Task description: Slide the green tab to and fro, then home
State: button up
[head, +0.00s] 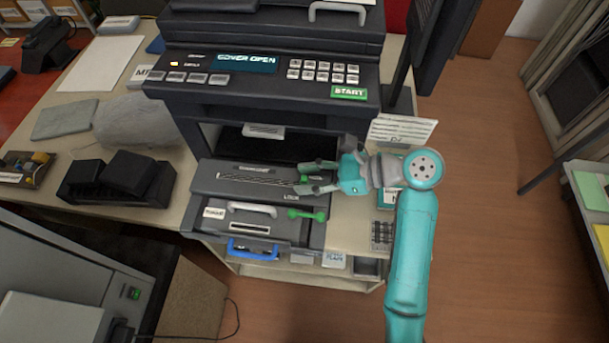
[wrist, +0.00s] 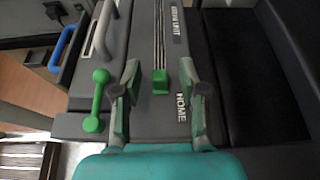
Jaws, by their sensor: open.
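The green tab (wrist: 160,80) is a small block at the near end of a long slot, beside the HOME label (wrist: 181,107) in the wrist view. In the head view the tab (head: 305,179) shows only in part between the fingers, at the slot's right end. The slot (wrist: 159,35) runs away from it along the grey drum unit (head: 240,178). My gripper (head: 303,178) is open. In the wrist view its fingers (wrist: 158,90) stand on either side of the tab, with a clear gap on both sides.
A green lever with ball ends (head: 307,215) lies just in front of the slot, close to one finger. A grey handle (head: 251,209) and a blue handle (head: 252,250) are further forward. The printer body (head: 265,95) rises behind, its display reading COVER OPEN.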

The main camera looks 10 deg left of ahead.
jog(key=shift+a+f, duration=0.15)
jog(key=shift+a, duration=0.35)
grip_shut()
